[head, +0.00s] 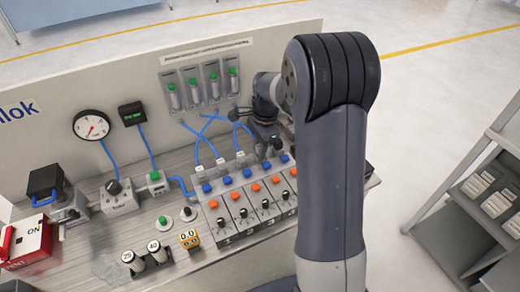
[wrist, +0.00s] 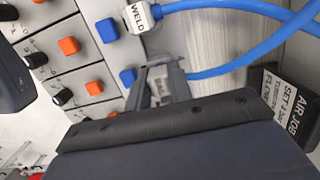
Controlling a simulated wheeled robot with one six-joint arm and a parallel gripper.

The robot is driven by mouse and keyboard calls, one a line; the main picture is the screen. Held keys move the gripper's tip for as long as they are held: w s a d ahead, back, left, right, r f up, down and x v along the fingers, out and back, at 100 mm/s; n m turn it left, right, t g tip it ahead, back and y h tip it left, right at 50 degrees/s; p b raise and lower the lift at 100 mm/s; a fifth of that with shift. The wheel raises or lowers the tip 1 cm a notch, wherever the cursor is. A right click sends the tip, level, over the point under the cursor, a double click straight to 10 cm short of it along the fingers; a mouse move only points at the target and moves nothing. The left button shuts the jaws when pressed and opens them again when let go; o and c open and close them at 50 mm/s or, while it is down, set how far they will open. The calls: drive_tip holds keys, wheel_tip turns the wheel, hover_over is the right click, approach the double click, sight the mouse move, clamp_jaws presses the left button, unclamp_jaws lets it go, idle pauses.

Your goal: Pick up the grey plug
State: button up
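In the wrist view a small grey plug (wrist: 160,88) with a pale label sits between the two fingers of my gripper (wrist: 160,78), beside the row of blue buttons. A blue hose runs to the right from beside it. The fingers stand on either side of the plug; I cannot tell whether they press on it. My gripper's body hides the lower part of the scene. In the head view my gripper (head: 268,142) is low at the right end of the hose row, and I cannot make out the plug there.
A white plug labelled WELD (wrist: 138,18) with a blue hose is close by in the wrist view. Black switches and orange (wrist: 69,46) and blue buttons (wrist: 107,30) line the panel. An AIR JOB sign (wrist: 280,105) stands at right. A backboard with gauges (head: 92,125) rises behind.

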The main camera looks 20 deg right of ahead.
clamp_jaws()
wheel_tip(320, 180, up, 10)
drive_tip(key=shift+r+b, duration=0.1)
drive_tip(key=shift+b, duration=0.25)
